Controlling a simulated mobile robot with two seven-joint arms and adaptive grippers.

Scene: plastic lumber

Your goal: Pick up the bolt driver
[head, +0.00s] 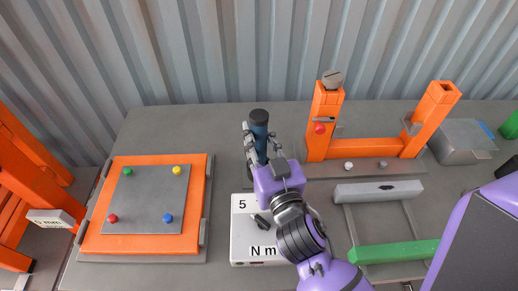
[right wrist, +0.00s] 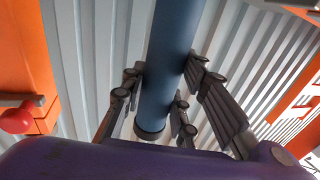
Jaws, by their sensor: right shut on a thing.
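The bolt driver (head: 260,132) is a dark blue cylinder with a black top, standing upright near the back middle of the table in the head view. My right gripper (head: 257,152) is shut on it, with the fingers on both sides of the shaft. In the right wrist view the blue shaft (right wrist: 170,65) runs between the finger pads of the right gripper (right wrist: 160,100). The driver's lower end is hidden by my gripper in the head view. My left gripper is not in view.
A white box marked "5 N m" (head: 242,225) lies just in front of the driver. An orange board (head: 145,244) with coloured knobs is at left. An orange U-shaped frame (head: 365,149) stands at right, beside a grey box (head: 462,140). A corrugated wall (head: 200,50) closes the back.

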